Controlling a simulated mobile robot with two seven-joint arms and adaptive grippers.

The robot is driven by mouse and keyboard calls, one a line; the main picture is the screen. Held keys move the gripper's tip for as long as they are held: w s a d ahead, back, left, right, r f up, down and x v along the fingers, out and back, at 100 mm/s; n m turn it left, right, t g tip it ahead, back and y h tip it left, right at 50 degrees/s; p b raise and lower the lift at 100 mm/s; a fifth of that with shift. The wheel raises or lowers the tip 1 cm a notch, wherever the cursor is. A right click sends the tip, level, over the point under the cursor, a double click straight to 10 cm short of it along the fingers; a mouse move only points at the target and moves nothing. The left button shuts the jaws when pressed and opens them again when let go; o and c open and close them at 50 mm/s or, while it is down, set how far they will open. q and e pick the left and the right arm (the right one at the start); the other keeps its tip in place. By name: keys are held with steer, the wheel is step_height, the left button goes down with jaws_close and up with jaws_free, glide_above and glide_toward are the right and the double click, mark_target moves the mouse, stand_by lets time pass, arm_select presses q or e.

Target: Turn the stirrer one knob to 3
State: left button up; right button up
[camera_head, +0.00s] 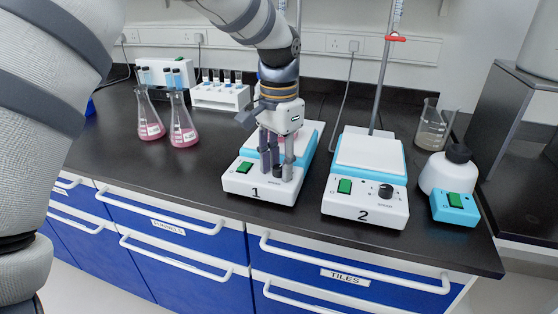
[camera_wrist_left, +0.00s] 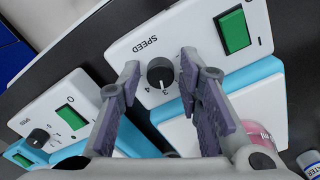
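Stirrer one (camera_head: 258,190), white and blue with a "1" on its front, stands on the dark bench in the head view. My left gripper (camera_head: 278,176) points down over its front panel and hides its knob there. In the left wrist view, the black knob (camera_wrist_left: 160,73) sits under the word SPEED, with the digits 3 and 4 beside it. I cannot read its exact setting. The fingers of my left gripper (camera_wrist_left: 158,68) are apart, one on each side of the knob, with visible gaps; nothing is gripped. The right gripper is out of view.
Stirrer two (camera_head: 365,204) stands to the right, its knob (camera_head: 385,191) showing. Stirrer one's green switch (camera_wrist_left: 233,31) is near the knob. A white bottle (camera_head: 447,175) and a beaker (camera_head: 431,128) stand farther right. Pink flasks (camera_head: 183,131) and a vial rack (camera_head: 220,97) are at left.

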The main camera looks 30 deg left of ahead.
mark_target(278, 167)
arm_select(q)
step_height(278, 167, up, 12)
stand_by(0.6)
